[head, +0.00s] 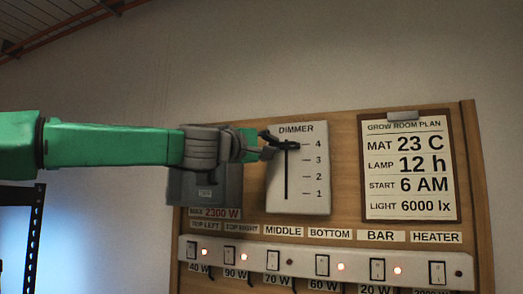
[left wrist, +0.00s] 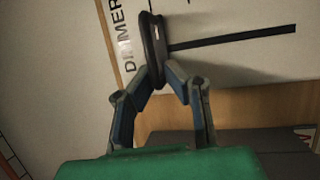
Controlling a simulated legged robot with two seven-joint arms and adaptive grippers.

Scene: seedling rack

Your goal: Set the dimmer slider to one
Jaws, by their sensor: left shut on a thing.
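The dimmer plate (head: 309,193) is a white panel with a dark vertical slot and marks from 4 at the top to 1 at the bottom. The dark slider knob (head: 284,145) is at the top of the slot, level with the 4 mark. My left gripper (head: 267,146) reaches in from the left and is shut on the knob. In the left wrist view the fingers of my left gripper (left wrist: 163,75) close on the dark knob (left wrist: 153,48), with the slot running off to the right. My right gripper is not in view.
A clipboard (head: 455,215) with the grow room plan hangs right of the dimmer. A white switch strip (head: 300,264) with several switches and lit orange lamps runs below. A grey box (head: 228,192) sits behind my left gripper. The wall above is bare.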

